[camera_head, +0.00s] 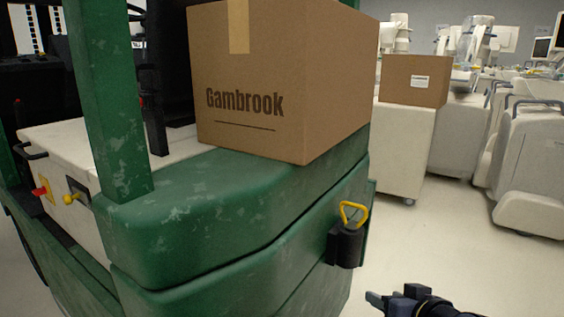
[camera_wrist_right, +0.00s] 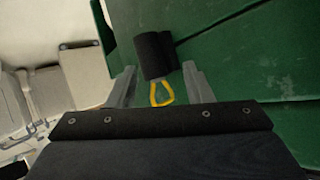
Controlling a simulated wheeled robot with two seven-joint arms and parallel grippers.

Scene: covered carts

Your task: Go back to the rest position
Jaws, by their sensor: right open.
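My right gripper (camera_head: 388,300) is at the bottom right of the head view, below and to the right of a yellow loop handle (camera_head: 352,212). The handle sticks up from a black holder (camera_head: 346,246) on the side of a green machine (camera_head: 230,220). In the right wrist view the right gripper (camera_wrist_right: 160,88) is open, its two grey fingers apart. The yellow loop (camera_wrist_right: 161,93) and the black holder (camera_wrist_right: 156,55) appear between and beyond the fingers, with nothing seen held. My left gripper is not in view.
A large cardboard box (camera_head: 280,80) marked Gambrook sits on top of the green machine. A smaller box (camera_head: 413,80) rests on a white cart (camera_head: 405,145) behind. Pale carts and equipment (camera_head: 535,150) stand at the right. The floor (camera_head: 450,240) between is clear.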

